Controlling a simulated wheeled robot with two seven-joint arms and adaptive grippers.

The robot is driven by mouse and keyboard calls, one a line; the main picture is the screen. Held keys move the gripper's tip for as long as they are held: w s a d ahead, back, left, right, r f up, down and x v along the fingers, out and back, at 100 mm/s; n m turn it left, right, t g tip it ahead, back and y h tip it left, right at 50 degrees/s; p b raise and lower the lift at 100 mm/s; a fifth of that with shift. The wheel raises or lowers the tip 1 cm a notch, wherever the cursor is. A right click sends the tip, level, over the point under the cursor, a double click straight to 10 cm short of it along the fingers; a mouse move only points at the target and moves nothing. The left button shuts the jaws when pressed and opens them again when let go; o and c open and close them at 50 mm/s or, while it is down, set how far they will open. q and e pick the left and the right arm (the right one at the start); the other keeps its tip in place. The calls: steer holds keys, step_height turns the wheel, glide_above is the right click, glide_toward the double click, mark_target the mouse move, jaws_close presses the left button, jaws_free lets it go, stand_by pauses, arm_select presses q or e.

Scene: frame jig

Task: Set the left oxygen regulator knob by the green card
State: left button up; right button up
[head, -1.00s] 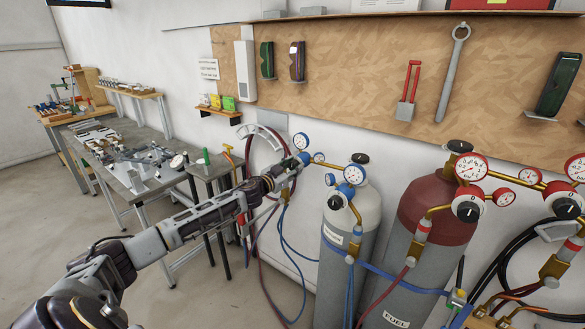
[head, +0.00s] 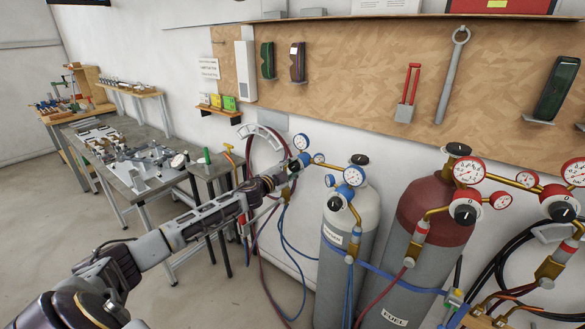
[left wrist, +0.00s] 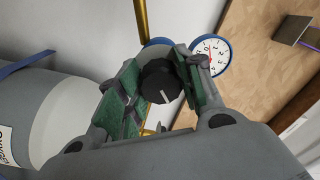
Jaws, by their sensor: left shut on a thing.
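My left gripper (left wrist: 162,82) is shut on a black knob with a white pointer line (left wrist: 165,96), its green pads on both sides of it. A white-faced gauge with a blue rim and red needle (left wrist: 210,55) stands beside it. In the head view my left gripper (head: 288,172) is at the leftmost blue regulator, whose gauges (head: 300,142) show just beyond it; the knob is hidden there by the gripper. A green card (head: 229,103) stands on a small wall shelf, right of a yellow and a white one. My right gripper is out of view.
A grey oxygen cylinder (head: 366,215) with another blue regulator and a maroon-topped fuel cylinder (head: 430,215) stand close on the right. Hoses hang below the gripper. A workbench (head: 150,190) with several parts is at left. Open floor lies in front.

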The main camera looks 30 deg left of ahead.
arm_select(q)
steer(key=m, duration=0.7)
steer(key=shift+p, duration=0.3)
steer(key=m, duration=0.6)
steer(key=shift+f+m, duration=0.1)
steer(key=shift+m, duration=0.2)
steer(key=o, duration=1)
steer(key=shift+s, duration=0.1)
steer(key=shift+s, duration=0.1)
steer(key=s, duration=1.1)
steer(key=shift+s+a, duration=0.3)
steer(key=shift+a, duration=0.15)
stand_by(0.8)
stand_by(0.5)
